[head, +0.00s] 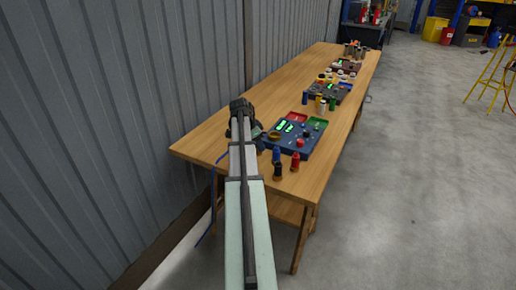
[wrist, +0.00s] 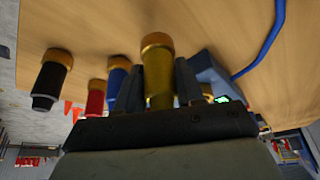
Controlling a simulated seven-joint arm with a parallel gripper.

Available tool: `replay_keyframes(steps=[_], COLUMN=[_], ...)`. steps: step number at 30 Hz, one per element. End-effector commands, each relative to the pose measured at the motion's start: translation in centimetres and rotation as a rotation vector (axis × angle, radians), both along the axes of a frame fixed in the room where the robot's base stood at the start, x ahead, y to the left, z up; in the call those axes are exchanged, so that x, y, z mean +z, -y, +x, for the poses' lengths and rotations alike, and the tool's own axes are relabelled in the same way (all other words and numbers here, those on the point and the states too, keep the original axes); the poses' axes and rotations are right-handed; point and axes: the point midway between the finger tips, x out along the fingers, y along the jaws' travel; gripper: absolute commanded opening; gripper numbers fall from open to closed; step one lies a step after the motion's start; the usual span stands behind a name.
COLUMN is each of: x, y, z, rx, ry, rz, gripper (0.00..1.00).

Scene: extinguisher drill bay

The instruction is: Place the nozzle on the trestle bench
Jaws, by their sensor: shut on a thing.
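My gripper (wrist: 166,84) is shut on a yellow nozzle with a gold-brown collar (wrist: 157,42) in the wrist view. The nozzle stands between the two dark fingers, its collar end toward the bench top. I cannot tell whether it touches the wood. The wooden trestle bench (head: 222,135) runs along the wall in the head view, and its top fills much of the wrist view (wrist: 210,22). My gripper (head: 257,138) is over the bench's near part in the head view, where the held nozzle cannot be made out.
Blue (head: 276,155), red (head: 295,162) and black (head: 278,173) nozzles stand on the bench beside my gripper. A blue tray with coloured sections (head: 312,141) lies just beyond, with more trays and small items farther back. A blue cord (wrist: 272,45) crosses the bench. The near left corner is bare.

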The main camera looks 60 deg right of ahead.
Motion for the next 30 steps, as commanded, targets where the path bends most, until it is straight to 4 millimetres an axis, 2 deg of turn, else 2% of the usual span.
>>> replay_keyframes(steps=[5, 17, 18, 25, 30], x=[-2.0, -2.4, -2.4, -2.4, -2.3], y=[0.0, 0.0, 0.0, 0.0, 0.0], z=[0.0, 0.0, 0.0, 0.0, 0.0], rx=[0.000, 0.000, 0.000, 0.000, 0.000], ry=[-0.001, 0.000, 0.000, 0.000, 0.000], rz=[0.001, 0.000, 0.000, 0.000, 0.000], gripper=[0.01, 0.01, 0.39, 0.61, 0.63])
